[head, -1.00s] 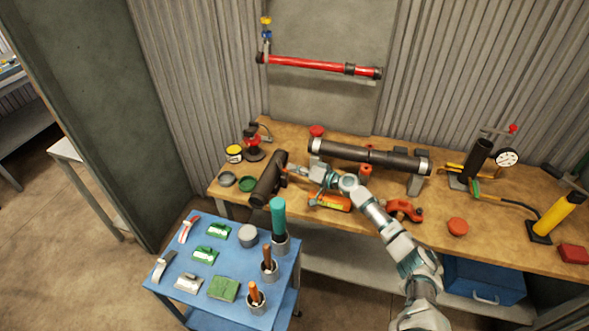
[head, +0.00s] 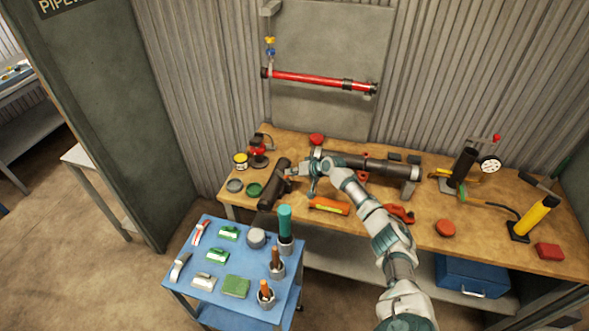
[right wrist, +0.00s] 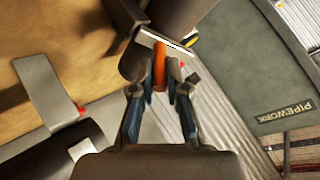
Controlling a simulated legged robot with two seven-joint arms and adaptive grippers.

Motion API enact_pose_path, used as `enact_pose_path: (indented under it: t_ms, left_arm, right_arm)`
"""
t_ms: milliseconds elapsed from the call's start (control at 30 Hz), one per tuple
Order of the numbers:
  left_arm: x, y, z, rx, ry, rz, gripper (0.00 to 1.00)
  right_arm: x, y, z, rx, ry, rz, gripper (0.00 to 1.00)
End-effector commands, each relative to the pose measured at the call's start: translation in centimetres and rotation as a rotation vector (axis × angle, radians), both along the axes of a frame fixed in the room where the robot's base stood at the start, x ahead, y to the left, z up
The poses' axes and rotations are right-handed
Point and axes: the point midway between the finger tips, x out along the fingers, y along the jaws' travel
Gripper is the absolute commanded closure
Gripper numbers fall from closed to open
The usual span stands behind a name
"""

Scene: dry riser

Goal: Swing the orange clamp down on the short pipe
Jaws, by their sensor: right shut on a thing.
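The short pipe (head: 275,181), dark and thick, lies at the left end of the wooden bench. My right gripper (head: 291,173) is at its right side. In the right wrist view my right gripper (right wrist: 162,75) is shut on the orange clamp (right wrist: 159,62), of which a narrow upright orange bar shows between the fingertips. A pale plate and the dark pipe lie just beyond the fingertips. The rest of the clamp is hidden, and I cannot tell how far it is swung. My left gripper is not in view.
A long dark pipe (head: 390,168) lies on supports behind my right arm. An orange level (head: 328,206) and an orange-red tool (head: 400,214) lie on the bench front. A blue cart (head: 209,282) with several tools stands in front at the left.

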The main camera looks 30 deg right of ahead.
Motion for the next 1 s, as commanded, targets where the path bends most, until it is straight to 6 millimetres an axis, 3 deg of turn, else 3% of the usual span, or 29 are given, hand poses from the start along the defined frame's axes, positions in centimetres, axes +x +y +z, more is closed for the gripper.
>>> enact_pose_path:
  t_ms: [33,300,833,867,900,967,1000]
  left_arm:
    - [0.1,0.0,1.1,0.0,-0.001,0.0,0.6]
    - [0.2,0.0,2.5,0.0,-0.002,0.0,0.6]
    - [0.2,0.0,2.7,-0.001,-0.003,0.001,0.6]
    - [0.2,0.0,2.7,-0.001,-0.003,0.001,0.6]
    - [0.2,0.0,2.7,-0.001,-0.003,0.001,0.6]
    - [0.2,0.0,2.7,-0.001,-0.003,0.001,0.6]
    - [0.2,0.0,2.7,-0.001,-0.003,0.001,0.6]
  right_arm:
    - [0.1,0.1,0.4,-0.018,0.024,0.001,1.0]
    - [0.4,0.5,0.2,-0.08,0.096,0.002,1.0]
    - [0.5,0.6,0.0,-0.097,0.115,0.002,1.0]
    - [0.5,0.6,0.0,-0.097,0.115,0.002,0.84]
    - [0.5,0.6,0.0,-0.097,0.115,0.002,0.74]
    - [0.5,0.6,0.0,-0.096,0.114,0.002,0.61]
    - [0.5,0.6,0.1,-0.096,0.114,0.002,0.61]
